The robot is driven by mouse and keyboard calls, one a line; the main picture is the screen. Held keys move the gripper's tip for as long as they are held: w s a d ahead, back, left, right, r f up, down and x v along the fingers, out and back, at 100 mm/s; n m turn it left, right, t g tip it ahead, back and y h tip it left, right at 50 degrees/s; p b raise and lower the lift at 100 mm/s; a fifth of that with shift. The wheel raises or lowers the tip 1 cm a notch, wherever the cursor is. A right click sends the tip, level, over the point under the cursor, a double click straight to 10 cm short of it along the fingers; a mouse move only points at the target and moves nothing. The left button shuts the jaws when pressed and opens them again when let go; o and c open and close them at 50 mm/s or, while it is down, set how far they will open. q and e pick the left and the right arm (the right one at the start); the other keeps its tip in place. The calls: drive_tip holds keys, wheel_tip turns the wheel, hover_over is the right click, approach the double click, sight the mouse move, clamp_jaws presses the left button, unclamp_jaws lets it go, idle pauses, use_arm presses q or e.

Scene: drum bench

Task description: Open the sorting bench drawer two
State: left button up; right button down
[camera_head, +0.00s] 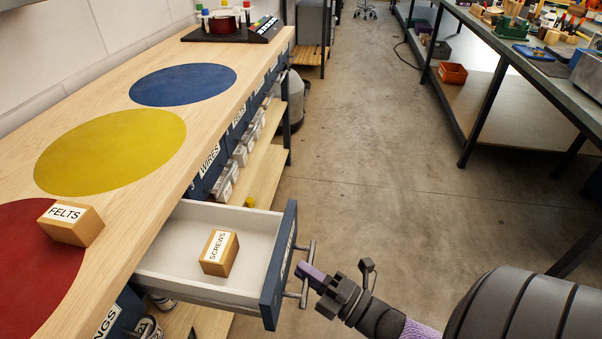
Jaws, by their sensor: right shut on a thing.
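A drawer (187,245) with white inside walls and a dark blue front stands pulled out from under the wooden bench (205,128). A wooden block labelled SCREWS (220,253) lies inside it. The label on this drawer's front faces away and cannot be read. My right gripper (306,273) is at the metal bar handle on the drawer's outer face, with its fingers shut on the handle (309,262). My left gripper is not in view.
A wooden block labelled FELTS (71,223) stands on the bench top near red, yellow and blue circles. Other blue drawer fronts, one marked WIRES (209,160), line the bench edge. A workbench (520,50) stands at the right. The concrete floor between is clear.

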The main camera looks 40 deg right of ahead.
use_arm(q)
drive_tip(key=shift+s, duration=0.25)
use_arm(e)
drive_tip(key=c, duration=0.6)
unclamp_jaws()
drive_tip(key=shift+c, duration=0.2)
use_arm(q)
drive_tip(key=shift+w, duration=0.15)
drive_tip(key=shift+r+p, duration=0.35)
use_arm(e)
drive_tip(key=v, duration=1)
